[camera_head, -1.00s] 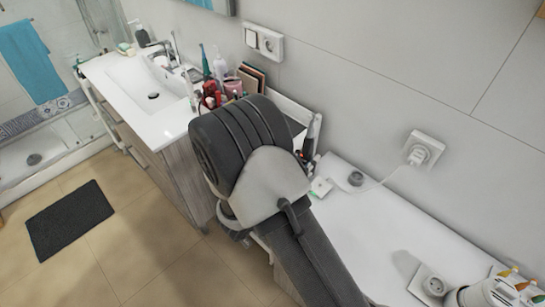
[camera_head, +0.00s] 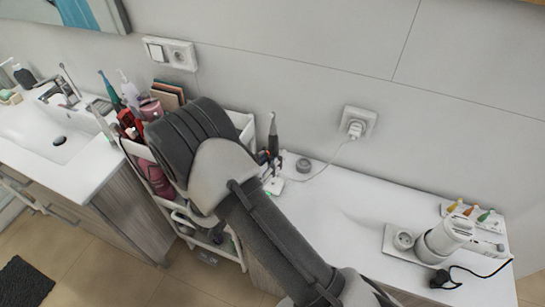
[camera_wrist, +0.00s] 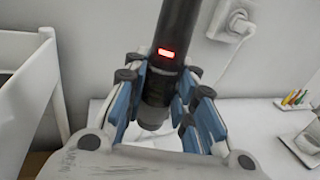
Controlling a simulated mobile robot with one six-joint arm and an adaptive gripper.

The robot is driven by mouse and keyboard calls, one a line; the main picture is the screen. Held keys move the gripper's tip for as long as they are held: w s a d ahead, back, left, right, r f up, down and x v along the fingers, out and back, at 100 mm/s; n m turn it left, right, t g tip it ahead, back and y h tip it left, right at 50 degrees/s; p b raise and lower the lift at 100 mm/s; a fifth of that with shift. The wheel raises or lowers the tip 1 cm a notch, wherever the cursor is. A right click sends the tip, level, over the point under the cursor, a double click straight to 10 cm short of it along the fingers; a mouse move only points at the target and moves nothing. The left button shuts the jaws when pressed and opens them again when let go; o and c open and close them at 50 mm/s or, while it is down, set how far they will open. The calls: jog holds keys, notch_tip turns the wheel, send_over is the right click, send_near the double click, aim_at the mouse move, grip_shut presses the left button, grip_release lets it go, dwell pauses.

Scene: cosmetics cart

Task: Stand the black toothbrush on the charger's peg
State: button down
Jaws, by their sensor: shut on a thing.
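The black toothbrush (camera_head: 273,135) stands about upright at the cart's right side in the head view. In the wrist view its dark handle (camera_wrist: 178,30), with a lit red mark, passes between the blue-padded fingers of my gripper (camera_wrist: 162,92). My gripper is shut on the handle; its fingers are mostly hidden by my arm in the head view. The charger (camera_head: 304,165), a small dark round base, sits on the white counter just right of the toothbrush. They look apart. The charger's peg is too small to make out, and the charger is not clear in the wrist view.
A white cord runs from the counter to the wall plug (camera_head: 355,129). The cart (camera_head: 245,128) with cosmetics stands left, beside the sink (camera_head: 62,140). A white appliance (camera_head: 442,238) and several coloured brushes (camera_head: 470,211) are at right. The mid-counter (camera_head: 365,195) is clear.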

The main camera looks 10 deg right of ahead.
jog(key=shift+f+b, duration=2.05)
jog(key=shift+f, duration=0.65)
jog(key=shift+f+b, duration=1.05)
jog(key=shift+f, duration=0.2)
jog(key=c, duration=1.2)
grip_release()
jog(key=shift+c, duration=0.2)
jog(key=shift+a, duration=0.1)
jog(key=v, duration=1.2)
